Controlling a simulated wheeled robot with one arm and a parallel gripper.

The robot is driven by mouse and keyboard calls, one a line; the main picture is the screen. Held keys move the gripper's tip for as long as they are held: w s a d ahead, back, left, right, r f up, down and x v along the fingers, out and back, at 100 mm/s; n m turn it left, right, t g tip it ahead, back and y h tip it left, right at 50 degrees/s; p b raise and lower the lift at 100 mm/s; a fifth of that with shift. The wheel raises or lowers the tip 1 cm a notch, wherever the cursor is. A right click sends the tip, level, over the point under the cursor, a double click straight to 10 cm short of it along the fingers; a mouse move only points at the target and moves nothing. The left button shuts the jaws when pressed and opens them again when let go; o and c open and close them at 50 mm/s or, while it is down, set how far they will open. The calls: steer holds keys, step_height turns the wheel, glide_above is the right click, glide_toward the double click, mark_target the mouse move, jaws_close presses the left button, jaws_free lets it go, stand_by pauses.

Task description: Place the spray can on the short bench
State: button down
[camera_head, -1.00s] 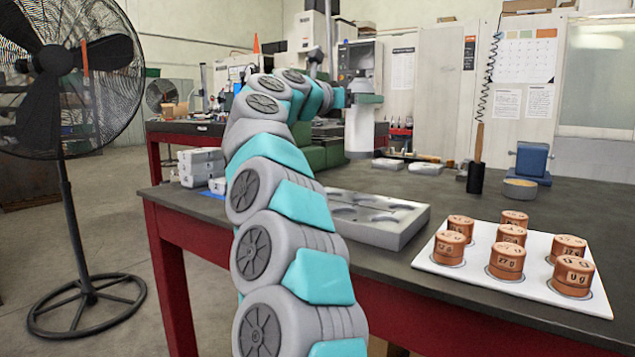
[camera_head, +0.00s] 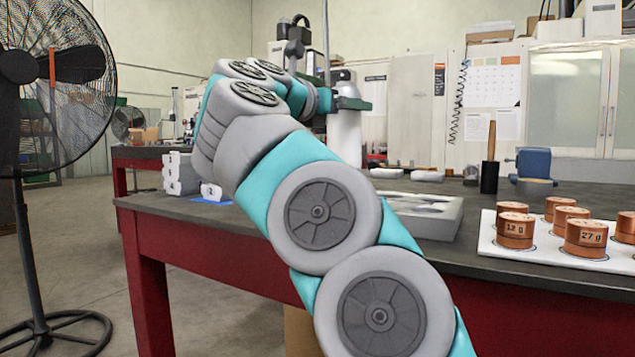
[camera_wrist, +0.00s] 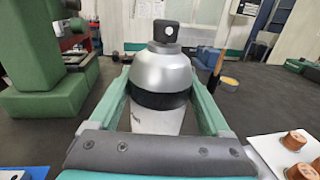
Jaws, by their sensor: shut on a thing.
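The spray can (camera_wrist: 160,78) is upright in the wrist view, with a black cap, silver shoulder, dark band and white body. My gripper (camera_wrist: 162,88) is shut on it, one green finger on each side. The lower part of the can is hidden by my gripper's own body. In the head view the can (camera_head: 345,137) shows as a white cylinder at the end of my arm, over or beyond the near bench. The near red-legged bench (camera_head: 285,238) has a dark top. Another red-legged bench (camera_head: 140,153) stands farther back at left. I cannot tell which is the short bench.
A large fan (camera_head: 28,205) stands at left. Floor between fan and bench is clear.

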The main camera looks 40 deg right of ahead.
steer(key=w+d+f+p, duration=0.1)
steer(key=w+d+f, duration=0.1)
steer(key=w+d, duration=0.2)
steer(key=w+d+f+p, duration=0.2)
steer(key=w+d+f, duration=0.1)
steer(key=w, duration=0.6)
steer(key=shift+w+d, duration=0.2)
steer(key=shift+d, duration=0.35)
stand_by(0.3)
steer(key=shift+f, duration=0.1)
jaws_free()
steer(key=s+a+b, duration=0.1)
steer(key=a+b, duration=0.1)
steer(key=a, duration=1)
steer(key=shift+s, duration=0.25)
